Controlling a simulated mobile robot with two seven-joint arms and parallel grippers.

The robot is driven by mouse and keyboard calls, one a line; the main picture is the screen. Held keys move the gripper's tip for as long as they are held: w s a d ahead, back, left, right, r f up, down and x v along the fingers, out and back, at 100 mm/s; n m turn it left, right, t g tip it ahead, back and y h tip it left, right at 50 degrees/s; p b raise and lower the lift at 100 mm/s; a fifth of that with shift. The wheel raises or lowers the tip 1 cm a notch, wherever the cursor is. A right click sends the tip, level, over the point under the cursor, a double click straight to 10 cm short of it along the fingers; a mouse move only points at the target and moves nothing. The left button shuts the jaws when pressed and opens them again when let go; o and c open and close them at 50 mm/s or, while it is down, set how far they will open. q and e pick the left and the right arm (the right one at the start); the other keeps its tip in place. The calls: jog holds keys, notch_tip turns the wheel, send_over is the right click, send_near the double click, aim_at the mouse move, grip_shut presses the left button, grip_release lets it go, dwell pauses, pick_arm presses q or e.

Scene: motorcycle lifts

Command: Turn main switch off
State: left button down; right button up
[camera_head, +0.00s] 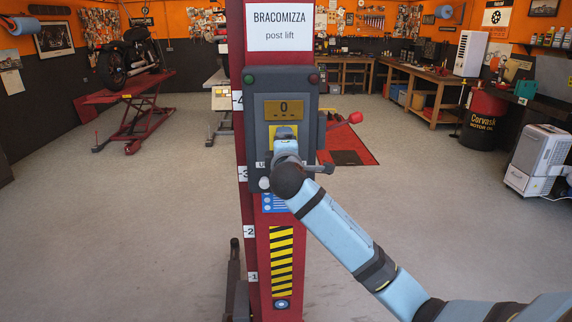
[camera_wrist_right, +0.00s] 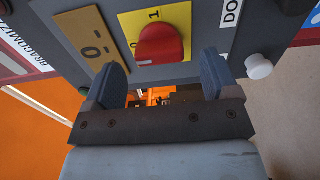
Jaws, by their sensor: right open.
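The main switch is a red rotary knob (camera_wrist_right: 160,45) on a yellow plate (camera_wrist_right: 181,17) marked 0 and 1. It is on the grey control box (camera_head: 311,112) of the red post lift (camera_head: 281,234). In the head view my right gripper (camera_head: 284,134) and wrist cover most of the switch. In the right wrist view my right gripper (camera_wrist_right: 161,77) is open, its two fingers apart just below the knob in the picture, with nothing between them. I cannot tell whether a finger touches the box, or which mark the knob points to. My left gripper is not in view.
The box also has a display (camera_head: 284,109) reading 0, a green light (camera_head: 248,79) and a white button (camera_wrist_right: 258,66). A motorcycle (camera_head: 128,58) stands on a red lift at the back left. A workbench (camera_head: 420,77) lines the back right. The floor around the post is mostly clear.

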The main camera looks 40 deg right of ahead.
jog(key=b+v, duration=0.2)
jog(key=v, duration=0.8)
jog(key=s+a+f+g+y, duration=0.1)
jog(key=s+a+f+y, duration=0.15)
jog(key=f, duration=0.65)
jog(key=s+a+f+m+y, duration=0.1)
jog(key=a+f+y, duration=0.2)
jog(key=f, duration=0.7)
jog(key=s+a+f+g+y, duration=0.1)
jog(key=s+a+f+y, duration=0.15)
jog(key=f, duration=0.65)
jog(key=s+a+f+m+g+y, duration=0.1)
jog(key=s+a+f+m, duration=0.3)
jog(key=s+f, duration=0.5)
jog(key=s+a+f+m+g+y, duration=0.1)
jog(key=s+a+f+m+y, duration=0.2)
jog(key=s+f, duration=0.7)
jog(key=shift+s+a+m+y, duration=0.35)
jog(key=shift+s+a, duration=0.35)
jog(key=shift+s, duration=0.25)
jog(key=shift+f, duration=0.1)
